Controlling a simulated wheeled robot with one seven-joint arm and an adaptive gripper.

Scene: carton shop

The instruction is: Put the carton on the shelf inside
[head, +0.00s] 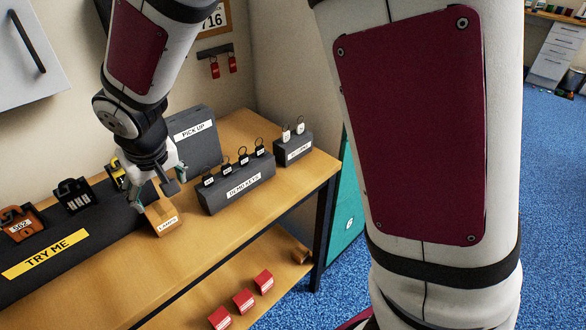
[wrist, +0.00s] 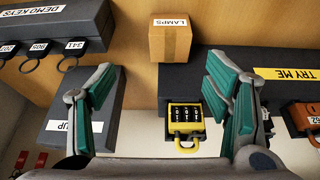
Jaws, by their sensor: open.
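The carton (head: 160,219), a small brown box labelled LAMPS, stands on the wooden bench top (head: 255,215), in front of the dark TRY ME stand. In the wrist view the carton (wrist: 170,45) lies beyond my fingertips, in line with the gap between them. My gripper (head: 154,179) is above and just behind the carton in the head view; its teal-padded fingers (wrist: 165,82) are spread wide with nothing held. The lower shelf (head: 215,290) is a wooden board under the bench top, partly hidden by it.
Several red boxes (head: 243,300) stand on the lower shelf, with a brown item (head: 301,256) near its right end. The TRY ME stand (head: 75,235) holds padlocks, including a yellow one (wrist: 185,120). The DEMO KEYS block (head: 237,186) and PICK UP box (head: 195,140) stand nearby.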

